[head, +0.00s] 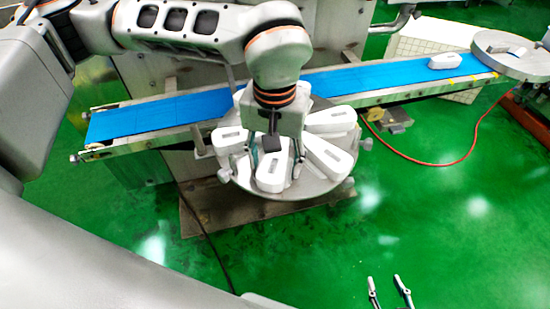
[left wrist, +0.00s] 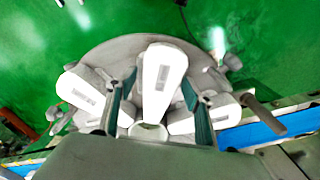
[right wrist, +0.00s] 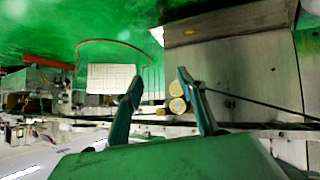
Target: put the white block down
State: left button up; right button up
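The white block (head: 271,174) lies on the front part of a round grey turntable (head: 315,187). It also shows at the middle of the left wrist view (left wrist: 164,80), with its narrower end toward the gripper. My left gripper (head: 276,165) points down over it, one finger on each side. The left wrist view shows the fingers (left wrist: 154,98) spread, with what looks like a gap beside the block. My right gripper (head: 390,292) is open and empty over the green floor, far from the turntable. Its spread fingers also show in the right wrist view (right wrist: 166,105).
Several other white blocks, such as one on the right (head: 328,155), lie around the turntable close to my left fingers. A blue conveyor (head: 375,77) runs behind it, carrying one block (head: 444,61) toward a round disc (head: 490,46).

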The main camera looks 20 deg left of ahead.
aim_at(275, 161)
pick_arm(q)
jog(key=shift+r, duration=0.3)
notch_tip(275, 161, up, 12)
jog(key=p, duration=0.1)
jog(key=shift+f, duration=0.15)
dwell(0.3)
